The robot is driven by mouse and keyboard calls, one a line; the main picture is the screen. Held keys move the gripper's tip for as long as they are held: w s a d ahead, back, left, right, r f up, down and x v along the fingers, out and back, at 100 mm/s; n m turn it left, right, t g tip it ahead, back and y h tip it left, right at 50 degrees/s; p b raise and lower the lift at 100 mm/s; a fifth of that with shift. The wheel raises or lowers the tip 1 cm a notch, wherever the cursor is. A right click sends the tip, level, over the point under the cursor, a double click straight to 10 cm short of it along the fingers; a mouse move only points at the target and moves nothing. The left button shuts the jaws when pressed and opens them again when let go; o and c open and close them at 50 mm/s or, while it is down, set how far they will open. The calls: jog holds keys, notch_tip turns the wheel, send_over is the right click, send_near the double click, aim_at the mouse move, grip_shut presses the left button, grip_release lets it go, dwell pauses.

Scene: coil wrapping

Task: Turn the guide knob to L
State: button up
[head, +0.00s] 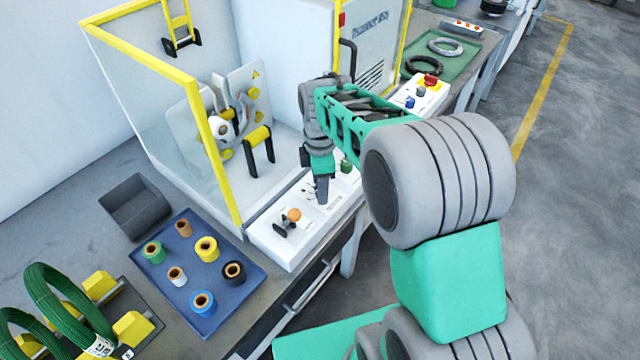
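A long white control panel (285,249) runs along the front of the wrapping machine. My gripper (322,196) points down over the middle of this panel, with its fingertips at or just above the surface. The guide knob cannot be made out; the gripper covers that part of the panel, where small dark markings (308,190) show just to its left. The L mark is not readable. The fingers look close together, but whether they are shut or hold a knob cannot be told. An orange-topped knob (293,214) and a green knob (346,166) flank the gripper.
A yellow-framed clear guard (222,155) stands behind the panel, around the wrapping head (228,125). A blue tray (224,308) with several tape rolls, a grey bin (135,207) and green coils (62,305) are at left. A red-button box (420,94) stands beyond my arm.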

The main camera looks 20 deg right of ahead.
jog(key=shift+c, duration=0.4)
grip_shut()
jog(key=shift+m, duration=0.3)
jog(key=m, duration=0.3)
jog(key=shift+m+p, duration=0.3)
jog(key=shift+p, duration=0.05)
jog(key=m, duration=0.4)
jog(key=shift+m+p, duration=0.3)
jog(key=m, duration=0.4)
jog(key=shift+d, duration=0.1)
jog(key=m+p, duration=0.1)
jog(key=m, duration=0.4)
